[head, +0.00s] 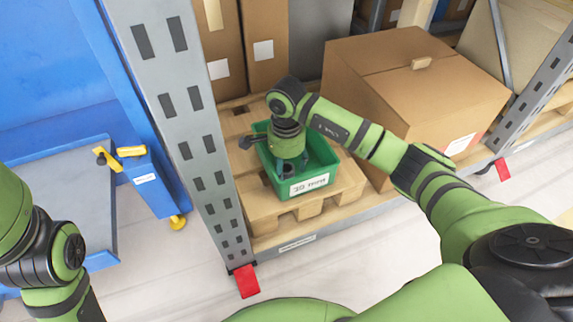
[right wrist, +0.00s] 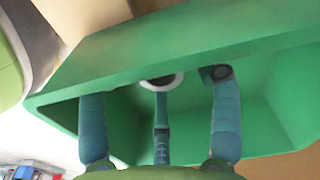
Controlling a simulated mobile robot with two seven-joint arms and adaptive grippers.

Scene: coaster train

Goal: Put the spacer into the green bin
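The green bin (head: 327,170), with a white label on its front, sits on a wooden pallet on the rack's lower level. My right gripper (head: 289,170) points down into the bin. Its blue-grey fingers are spread apart inside the bin walls, as the right wrist view (right wrist: 160,95) also shows. A small round dark piece with a pale rim, apparently the spacer (right wrist: 163,80), shows by the middle fingertip. The outer fingers stand clear of it on both sides. Whether it rests on the bin floor is hard to tell. My left gripper is out of view; only its arm shows.
A large cardboard box (head: 410,85) stands right of the bin, close to my right forearm. Tall cartons (head: 228,50) stand behind. A grey perforated rack post (head: 180,110) rises to the left. A blue cart (head: 60,200) stands further left.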

